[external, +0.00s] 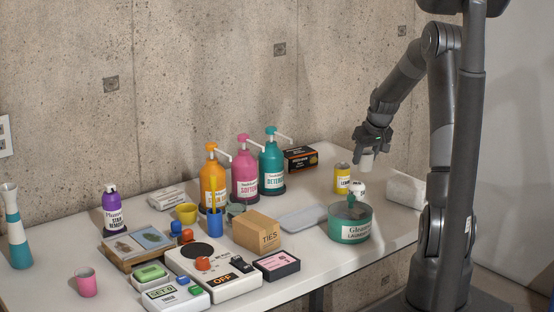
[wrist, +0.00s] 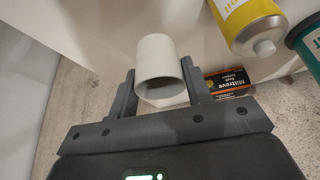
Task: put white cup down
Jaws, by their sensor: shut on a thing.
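The white cup (wrist: 156,62) is between the two fingers of my gripper (wrist: 160,92) in the wrist view, with its open mouth facing the camera. My gripper is shut on it. In the external view my gripper (external: 371,146) points down with the white cup (external: 366,161) below its fingers, above the right part of the white table (external: 405,171). I cannot tell from the views exactly how high the cup is above the table.
A yellow can (external: 342,178) and a green round tin (external: 350,224) stand left of and in front of the cup. A white block (external: 406,190) lies to its right. A black-and-orange box (external: 300,158) and pump bottles stand further left. Some tabletop between can and block is clear.

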